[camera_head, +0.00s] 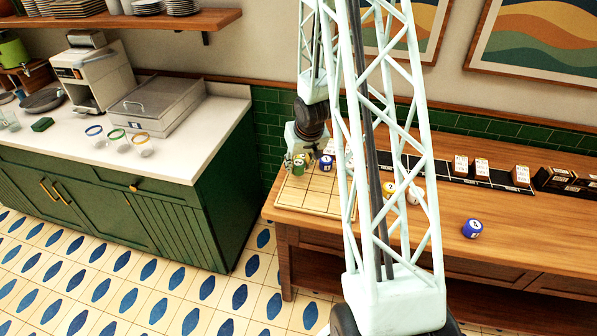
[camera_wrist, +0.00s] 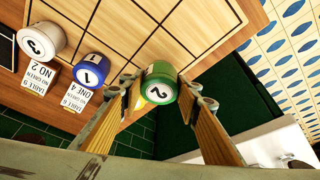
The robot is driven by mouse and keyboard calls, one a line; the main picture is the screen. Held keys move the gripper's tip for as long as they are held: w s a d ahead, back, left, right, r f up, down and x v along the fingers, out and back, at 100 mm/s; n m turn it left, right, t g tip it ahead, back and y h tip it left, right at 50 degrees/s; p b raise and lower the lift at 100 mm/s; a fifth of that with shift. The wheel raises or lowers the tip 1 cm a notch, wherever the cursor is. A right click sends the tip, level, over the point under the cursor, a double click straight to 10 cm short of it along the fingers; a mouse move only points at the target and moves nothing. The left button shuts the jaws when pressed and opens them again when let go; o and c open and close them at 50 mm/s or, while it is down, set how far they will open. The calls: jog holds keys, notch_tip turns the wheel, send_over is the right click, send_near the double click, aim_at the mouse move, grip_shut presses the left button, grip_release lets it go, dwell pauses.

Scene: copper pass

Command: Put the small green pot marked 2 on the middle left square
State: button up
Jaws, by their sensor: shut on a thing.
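My gripper (camera_wrist: 160,92) is shut on the small green pot (camera_wrist: 159,83) marked 2, with one finger on each side of it. In the head view the green pot (camera_head: 298,170) shows at my gripper (camera_head: 297,163), at the back left of the gridded wooden board (camera_head: 318,195). The board (camera_wrist: 213,22) also fills the upper middle of the wrist view. I cannot tell whether the pot touches the board or hangs just above it. My arm's lattice hides the board's right part in the head view.
In the wrist view a blue pot (camera_wrist: 91,70) marked 1 and a white pot (camera_wrist: 41,44) marked 3 stand beside cards (camera_wrist: 78,97). On the wooden counter (camera_head: 530,240) are a yellow pot (camera_head: 389,188) and another blue pot (camera_head: 472,228). The counter's front right is mostly clear.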

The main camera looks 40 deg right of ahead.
aim_at(298, 172)
jog(key=shift+f, duration=0.1)
jog(key=shift+f, duration=1.65)
jog(key=shift+f, duration=0.15)
jog(key=o, duration=0.9)
jog(key=shift+v, duration=1.2)
jog(key=p+v, duration=0.1)
jog(key=v, duration=0.9)
